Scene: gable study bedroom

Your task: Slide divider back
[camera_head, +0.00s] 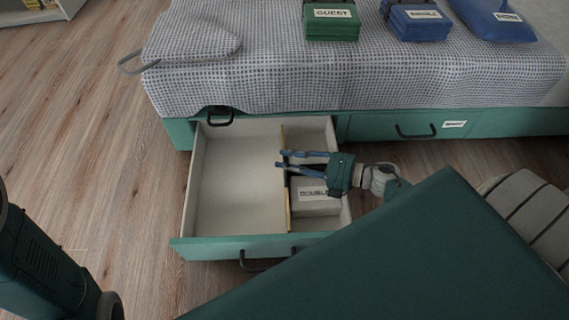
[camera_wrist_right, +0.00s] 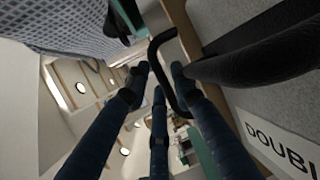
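The thin wooden divider (camera_head: 288,215) stands upright in the pulled-out drawer (camera_head: 215,243), parting a wide empty left compartment from a narrower right one. My right gripper (camera_head: 279,159) reaches in from the right, its fingertips over and just past the divider's middle. The fingers are parted, and they hide part of the divider. In the wrist view my right gripper (camera_wrist_right: 158,80) shows separated fingertips with nothing clearly held between them. A dark loop (camera_wrist_right: 160,45) shows by the fingertips; I cannot tell whether they touch it. My left gripper is out of view.
A pale box labelled DOUBLE (camera_head: 315,207) sits in the right compartment. The bed (camera_head: 330,80) rises behind the drawer, with green (camera_head: 331,25) and blue (camera_head: 418,24) folded stacks and a grey ironing-board-like pad (camera_head: 190,38) on it. Bare floor (camera_head: 90,170) lies left.

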